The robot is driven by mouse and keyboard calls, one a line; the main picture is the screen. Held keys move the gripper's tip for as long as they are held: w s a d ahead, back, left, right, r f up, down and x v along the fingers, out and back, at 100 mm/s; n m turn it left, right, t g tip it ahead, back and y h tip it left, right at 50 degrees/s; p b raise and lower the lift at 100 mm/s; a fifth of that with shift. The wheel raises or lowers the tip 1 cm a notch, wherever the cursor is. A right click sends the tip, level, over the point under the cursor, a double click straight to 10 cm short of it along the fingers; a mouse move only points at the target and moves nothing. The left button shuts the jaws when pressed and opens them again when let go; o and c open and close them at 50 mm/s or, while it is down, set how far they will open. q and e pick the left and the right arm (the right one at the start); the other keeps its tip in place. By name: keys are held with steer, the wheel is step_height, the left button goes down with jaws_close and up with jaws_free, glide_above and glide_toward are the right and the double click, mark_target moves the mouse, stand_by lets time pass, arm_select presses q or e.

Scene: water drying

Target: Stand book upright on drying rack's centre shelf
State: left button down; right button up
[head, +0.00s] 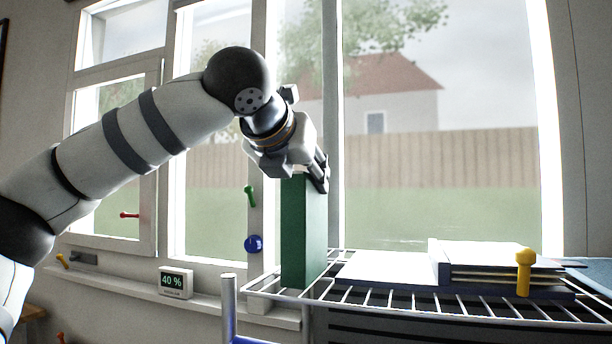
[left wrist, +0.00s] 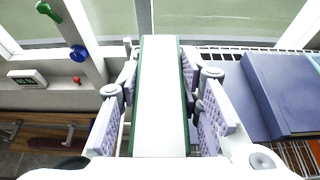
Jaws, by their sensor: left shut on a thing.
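The green book (head: 304,232) is upright over the left end of the drying rack's wire shelf (head: 400,308). Its lower edge is at or just above the wires; I cannot tell if it touches. My left gripper (head: 318,176) is shut on the book's upper part. In the left wrist view the book's pale page edge (left wrist: 162,100) lies between the two ridged finger pads (left wrist: 160,110), with green covers on both sides. My right gripper is not in view.
A blue book (left wrist: 262,95) lies close right of the gripper. Behind are windows and a sill with a humidity display (head: 174,283) reading 40 %.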

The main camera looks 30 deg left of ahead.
arm_select(q)
steer(key=c, duration=1.1)
jaws_free()
steer(key=shift+f, duration=0.1)
